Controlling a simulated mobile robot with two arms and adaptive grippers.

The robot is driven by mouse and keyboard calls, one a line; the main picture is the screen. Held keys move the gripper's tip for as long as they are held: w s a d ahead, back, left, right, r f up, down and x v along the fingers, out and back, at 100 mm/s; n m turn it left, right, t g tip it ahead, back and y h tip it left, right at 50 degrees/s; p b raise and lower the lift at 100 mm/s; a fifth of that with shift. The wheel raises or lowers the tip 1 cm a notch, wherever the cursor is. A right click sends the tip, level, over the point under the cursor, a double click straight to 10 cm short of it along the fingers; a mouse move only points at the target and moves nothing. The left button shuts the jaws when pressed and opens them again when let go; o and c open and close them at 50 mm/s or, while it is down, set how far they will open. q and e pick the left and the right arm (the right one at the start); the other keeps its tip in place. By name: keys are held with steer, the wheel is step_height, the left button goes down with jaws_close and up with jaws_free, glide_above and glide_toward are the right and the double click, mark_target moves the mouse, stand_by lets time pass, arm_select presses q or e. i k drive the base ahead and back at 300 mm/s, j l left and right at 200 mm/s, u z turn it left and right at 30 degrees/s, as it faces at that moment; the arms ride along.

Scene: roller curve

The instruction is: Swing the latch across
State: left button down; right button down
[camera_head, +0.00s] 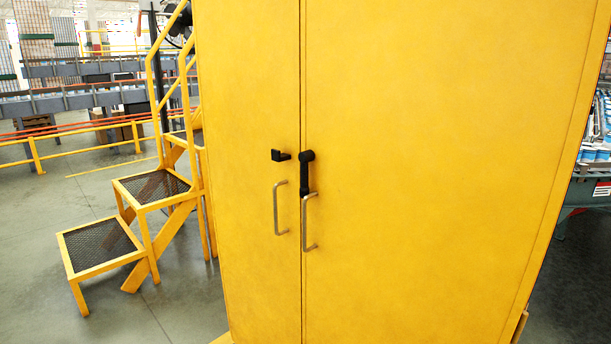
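A tall yellow cabinet (430,120) with two doors stands in front of me. The black latch (305,175) is on the right door beside the seam, with its arm hanging straight down from a rounded top. A small black catch (280,156) sits on the left door, level with the latch's top and apart from it. Each door has a metal bar handle: the left handle (277,208) and the right handle (311,222). The right handle's top is close to the latch's lower end. Neither of my grippers shows in this view.
Yellow steps (150,187) with mesh treads and a railing stand left of the cabinet. Conveyor lines (75,97) run at the back left. A green-framed unit (590,190) stands at the right edge. Concrete floor is clear at lower left.

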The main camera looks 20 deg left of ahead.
mark_target(304, 158)
steer(key=j+z, duration=0.1)
steer(key=z, duration=1.1)
steer(key=j+z, duration=0.35)
steer(key=j, duration=0.15)
steer(key=k+j+z, duration=0.2)
steer(key=j+z, duration=0.15)
steer(key=k+j+z, duration=0.2)
steer(key=j+z, duration=0.15)
steer(key=j, duration=0.2)
steer(key=k+j+z, duration=0.2)
steer(key=j+z, duration=0.2)
steer(key=k+j+z, duration=0.35)
steer(key=i+l, duration=0.05)
